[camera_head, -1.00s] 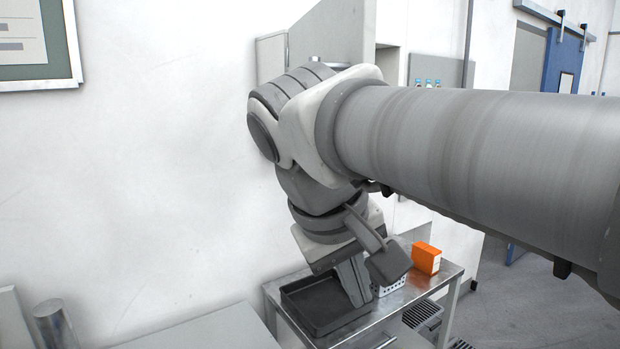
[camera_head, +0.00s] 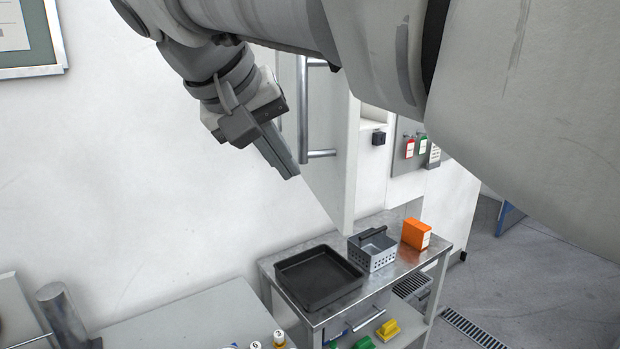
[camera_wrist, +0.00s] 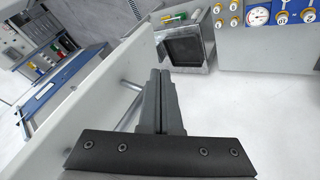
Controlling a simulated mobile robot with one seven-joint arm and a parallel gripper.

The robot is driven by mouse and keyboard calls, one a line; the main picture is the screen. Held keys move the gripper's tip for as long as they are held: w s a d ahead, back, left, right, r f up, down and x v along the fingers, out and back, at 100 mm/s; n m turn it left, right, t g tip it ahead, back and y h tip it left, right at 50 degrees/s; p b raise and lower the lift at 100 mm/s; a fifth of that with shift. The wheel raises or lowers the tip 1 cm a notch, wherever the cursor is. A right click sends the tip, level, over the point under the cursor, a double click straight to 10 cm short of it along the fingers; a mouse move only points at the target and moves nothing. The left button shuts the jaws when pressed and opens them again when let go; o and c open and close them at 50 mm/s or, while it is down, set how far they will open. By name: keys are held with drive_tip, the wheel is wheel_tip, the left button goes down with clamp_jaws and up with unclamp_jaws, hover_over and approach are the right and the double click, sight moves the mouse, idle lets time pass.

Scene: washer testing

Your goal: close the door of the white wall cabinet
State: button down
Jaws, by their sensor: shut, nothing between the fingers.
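The white wall cabinet's door (camera_head: 330,150) stands open, swung out from the wall, with its handle side facing left. A metal bar handle (camera_head: 303,105) is on that face. The handle also shows in the wrist view (camera_wrist: 128,104), beside the door panel (camera_wrist: 92,112). My gripper (camera_head: 291,170) is shut and empty, just left of the handle and pointing down to the right. In the wrist view my shut fingers (camera_wrist: 160,90) lie right of the door and handle. I cannot tell whether they touch. My arm hides the upper cabinet and door.
Below stands a metal table (camera_head: 385,282) with a black tray (camera_head: 318,278), a grey perforated basket (camera_head: 372,252) and an orange box (camera_head: 416,234). A framed board (camera_head: 30,40) hangs at upper left. The wall left of my gripper is clear.

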sight(337, 197)
drive_tip(key=shift+w+d+f+p, duration=0.15)
drive_tip(key=shift+w+d+f, duration=0.5)
drive_tip(key=shift+d, duration=0.3)
drive_tip(key=shift+w+d+f+p, duration=0.15)
drive_tip(key=shift+w+d+f, duration=0.45)
drive_tip(key=shift+d, duration=0.35)
drive_tip(key=shift+w+d+f+p, duration=0.15)
drive_tip(key=shift+w+d+f, duration=0.35)
drive_tip(key=shift+d+f, duration=0.35)
drive_tip(key=shift+d+r, duration=0.15)
